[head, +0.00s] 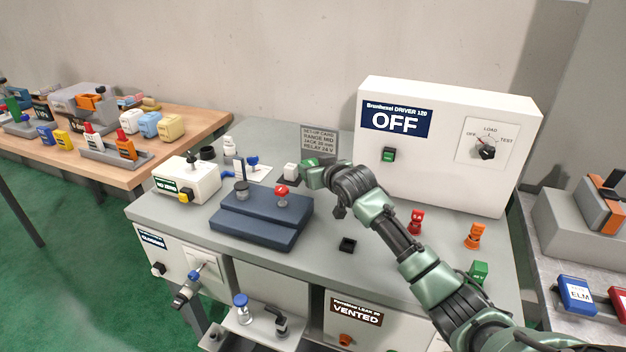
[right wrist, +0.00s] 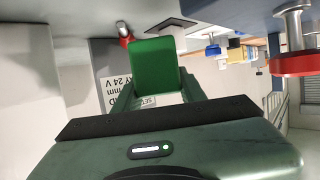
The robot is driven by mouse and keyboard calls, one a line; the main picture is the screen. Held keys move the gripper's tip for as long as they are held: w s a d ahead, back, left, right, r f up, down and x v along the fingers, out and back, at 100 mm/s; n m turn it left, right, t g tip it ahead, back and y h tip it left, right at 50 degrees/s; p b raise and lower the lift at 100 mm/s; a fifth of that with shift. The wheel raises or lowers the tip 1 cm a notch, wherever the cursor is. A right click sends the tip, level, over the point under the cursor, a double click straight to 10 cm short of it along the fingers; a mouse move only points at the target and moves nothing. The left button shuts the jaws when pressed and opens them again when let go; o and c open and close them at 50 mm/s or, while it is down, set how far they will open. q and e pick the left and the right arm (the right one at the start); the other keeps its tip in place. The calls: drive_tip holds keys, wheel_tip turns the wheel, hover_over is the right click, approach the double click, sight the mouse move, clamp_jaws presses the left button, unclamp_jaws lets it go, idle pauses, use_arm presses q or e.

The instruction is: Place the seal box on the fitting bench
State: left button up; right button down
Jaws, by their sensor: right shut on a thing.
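My right gripper (head: 308,165) is at the back of the grey bench (head: 385,268), in front of the set-up card (head: 320,139). In the right wrist view, its two fingers (right wrist: 157,92) are shut on a green box (right wrist: 155,64). The grip hides part of the box, and a small white label by the fingers is only partly readable, so I cannot confirm it is the seal box. I cannot tell whether the box touches the bench. No sign names the fitting bench. My left gripper is not in view.
A blue-grey fixture with a red knob (head: 281,191) stands left of my right arm. The white driver box (head: 437,150) stands behind it. Small red (head: 416,222), orange (head: 474,236) and green (head: 479,271) parts are at the right. A wooden table (head: 205,118) is at the left.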

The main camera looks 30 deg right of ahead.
drive_tip(key=shift+f, duration=2.15)
drive_tip(key=shift+f, duration=0.15)
drive_tip(key=c, duration=0.8)
unclamp_jaws()
drive_tip(key=shift+c, duration=0.2)
drive_tip(key=shift+r, duration=0.2)
drive_tip(key=v, duration=1.2)
